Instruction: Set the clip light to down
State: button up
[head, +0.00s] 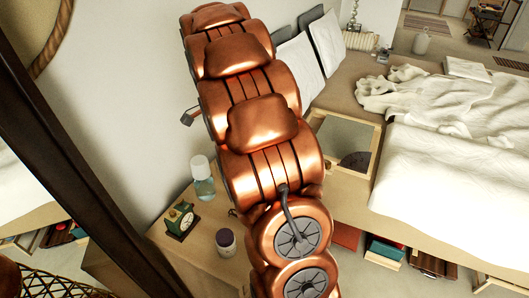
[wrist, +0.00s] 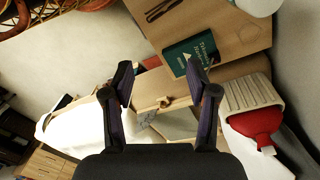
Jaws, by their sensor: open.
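I cannot pick out the clip light for certain in either view. A small grey piece (head: 187,118) shows against the wall beside my arm in the head view; it may be part of the light, but my arm hides what lies behind it. My gripper (wrist: 162,82) is open and empty in the wrist view. Its two dark fingers stand apart, with a wooden edge and a small round brass-coloured knob (wrist: 165,102) seen between them. My gripper does not show in the head view.
A wooden nightstand (head: 165,245) holds a green clock (head: 181,220), a clear bottle (head: 203,178) and a purple-labelled jar (head: 226,242). A green book (wrist: 190,58) and a red object (wrist: 255,128) beside a ribbed white one (wrist: 250,92) lie near my gripper. The bed (head: 440,170) is right.

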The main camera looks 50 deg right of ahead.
jog(key=w+d+f+m, duration=0.2)
jog(key=d+f+m, duration=0.2)
jog(key=d, duration=0.3)
jog(key=w+d+f+m+b, duration=0.1)
jog(key=w+d+f+m, duration=0.1)
jog(key=d+f+m, duration=0.2)
jog(key=w+d+f+m+t, duration=0.1)
jog(key=d+f, duration=0.4)
jog(key=d, duration=0.5)
jog(key=shift+w+d+m+b, duration=0.2)
jog(key=shift+w+m, duration=0.2)
jog(key=shift+m, duration=0.3)
jog(key=shift+w+d+m+b, duration=0.2)
jog(key=shift+w+m, duration=0.15)
jog(key=shift+m, duration=0.35)
jog(key=shift+d+f+m, duration=0.4)
jog(key=shift+d+f, duration=0.1)
jog(key=shift+f, duration=0.25)
jog(key=shift+f+p, duration=0.8)
jog(key=shift+f, duration=2.9)
grip_shut()
